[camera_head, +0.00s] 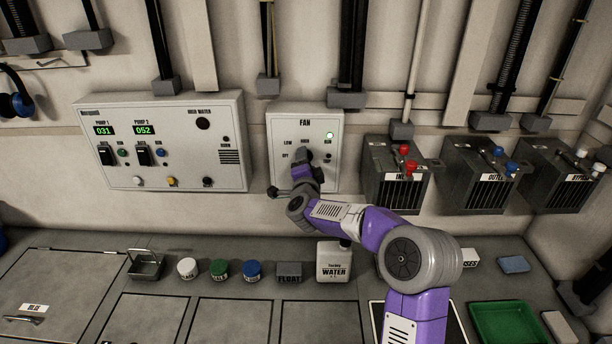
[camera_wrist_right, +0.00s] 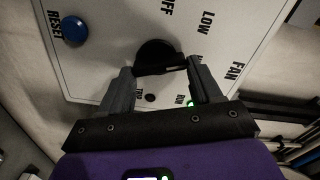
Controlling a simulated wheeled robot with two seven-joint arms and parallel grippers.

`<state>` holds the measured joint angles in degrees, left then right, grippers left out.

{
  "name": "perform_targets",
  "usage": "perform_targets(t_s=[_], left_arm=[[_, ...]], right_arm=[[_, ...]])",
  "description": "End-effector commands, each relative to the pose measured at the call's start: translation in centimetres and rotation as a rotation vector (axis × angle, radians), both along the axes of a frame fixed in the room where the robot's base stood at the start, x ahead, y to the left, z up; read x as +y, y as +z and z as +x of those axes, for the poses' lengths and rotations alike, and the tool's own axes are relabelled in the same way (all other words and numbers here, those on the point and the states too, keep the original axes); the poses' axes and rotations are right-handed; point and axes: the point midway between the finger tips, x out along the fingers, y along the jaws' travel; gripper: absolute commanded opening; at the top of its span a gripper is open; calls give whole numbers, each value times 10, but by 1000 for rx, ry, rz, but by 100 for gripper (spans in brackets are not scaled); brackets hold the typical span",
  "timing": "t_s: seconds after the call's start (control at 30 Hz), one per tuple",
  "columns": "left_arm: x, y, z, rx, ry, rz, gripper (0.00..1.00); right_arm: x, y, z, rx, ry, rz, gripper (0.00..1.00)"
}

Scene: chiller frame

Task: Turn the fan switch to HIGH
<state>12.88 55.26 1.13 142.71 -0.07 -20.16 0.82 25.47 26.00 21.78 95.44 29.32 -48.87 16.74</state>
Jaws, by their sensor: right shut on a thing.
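The grey fan box (camera_head: 284,135) is on the wall, with FAN at its top and OFF, LOW and HIGH labels around a black switch knob (camera_wrist_right: 154,56). In the wrist view the knob's handle points toward the partly hidden label beside LOW, which appears to be HIGH. My right gripper (camera_wrist_right: 161,67) is shut on the knob, one finger at each end of it. In the head view my right gripper (camera_head: 303,160) covers most of the knob. The green RUN lamp (camera_head: 330,135) is lit. My left gripper is not in view.
A blue RESET button (camera_wrist_right: 74,30) is on the fan box. A water jug (camera_head: 334,264) and small jars stand on the counter below.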

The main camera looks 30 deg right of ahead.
Motion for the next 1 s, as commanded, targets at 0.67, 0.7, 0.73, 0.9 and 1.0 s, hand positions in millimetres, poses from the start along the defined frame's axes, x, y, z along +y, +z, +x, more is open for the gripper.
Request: perform_targets(t_s=[0.67,0.7,0.73,0.9,1.0], left_arm=[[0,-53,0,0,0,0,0],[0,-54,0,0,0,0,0],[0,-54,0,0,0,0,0],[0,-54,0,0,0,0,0],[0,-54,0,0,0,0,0]], right_arm=[[-1,-2,-1,-195,0,316,33],[-1,-2,-1,-197,-1,321,33],[-1,-2,-1,-199,-1,324,33],[-1,-1,-1,-204,-1,331,33],[-1,-1,-1,-204,-1,331,33]])
